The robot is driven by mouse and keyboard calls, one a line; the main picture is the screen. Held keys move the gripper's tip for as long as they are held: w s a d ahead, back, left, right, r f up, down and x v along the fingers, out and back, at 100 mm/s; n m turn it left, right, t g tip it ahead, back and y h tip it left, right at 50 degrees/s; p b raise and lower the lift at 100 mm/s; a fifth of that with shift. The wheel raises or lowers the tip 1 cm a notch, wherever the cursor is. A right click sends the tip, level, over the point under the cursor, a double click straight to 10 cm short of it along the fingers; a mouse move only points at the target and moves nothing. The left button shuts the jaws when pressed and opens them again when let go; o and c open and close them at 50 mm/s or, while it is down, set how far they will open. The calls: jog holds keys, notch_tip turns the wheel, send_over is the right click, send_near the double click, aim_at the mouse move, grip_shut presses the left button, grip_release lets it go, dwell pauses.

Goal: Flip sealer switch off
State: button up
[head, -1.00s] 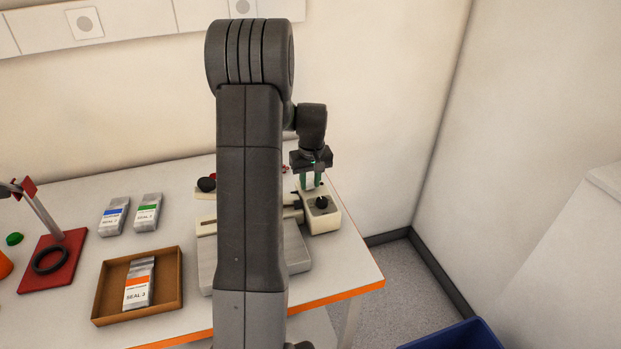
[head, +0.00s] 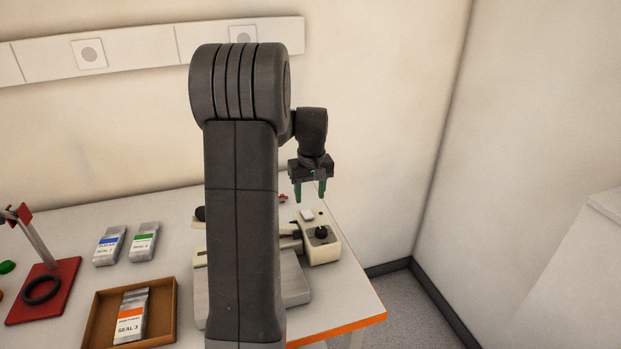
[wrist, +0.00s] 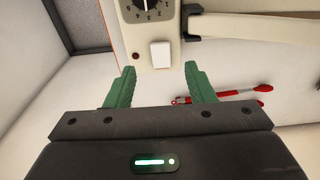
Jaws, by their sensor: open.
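The sealer (head: 325,249) is a pale bench machine at the table's right end, partly hidden behind my arm in the head view. On its control block are a black dial (head: 321,232) and a white rocker switch (head: 307,214). In the wrist view the switch (wrist: 160,55) lies just beyond my fingertips, between their lines, with the dial (wrist: 150,5) at the top edge and a small dark red lamp (wrist: 136,57) beside it. My gripper (head: 310,199) is open and empty, with green fingers, above the back of the control block. The lamp looks unlit.
A red-handled tool (wrist: 235,95) lies on the table behind the sealer. A brown tray (head: 170,290) holds a SEAL 3 pouch (head: 131,318); two more pouches (head: 110,246) lie behind it. A red stand (head: 62,285) is at left. The wall is close behind.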

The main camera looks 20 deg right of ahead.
notch_tip(320, 180, up, 7)
send_over(309, 216)
jog(key=s, duration=0.2)
jog(key=shift+w+b, duration=0.2)
jog(key=shift+b, duration=0.15)
jog(key=f, duration=0.4)
jog(key=w+f+p, duration=0.1)
jog(key=f, duration=0.4)
jog(key=f+p, duration=0.1)
jog(key=f, duration=0.3)
jog(key=shift+w+f, duration=0.15)
jog(key=shift+f, duration=0.4)
jog(key=shift+r+t+b, duration=0.15)
jog(key=shift+t+b, duration=0.25)
jog(key=shift+r, duration=0.1)
